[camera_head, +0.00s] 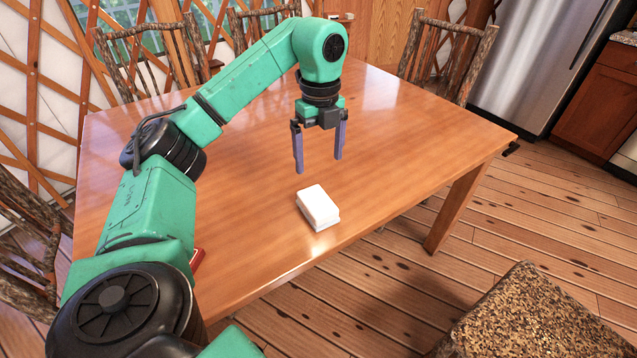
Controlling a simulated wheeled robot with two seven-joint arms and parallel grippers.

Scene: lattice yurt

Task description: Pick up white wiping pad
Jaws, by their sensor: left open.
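The white wiping pad (318,207) is a small white block lying flat on the wooden table (400,120), close to the table's front edge. My left gripper (319,166) is open and empty, with its two fingers pointing down. It hangs above the table, just behind the pad in the picture and apart from it. My right gripper is not in view.
Rustic wooden chairs (447,50) stand at the table's back and left sides. A red object (197,259) is partly hidden behind my left arm. A speckled stone-topped surface (545,318) stands at the bottom right. The table around the pad is clear.

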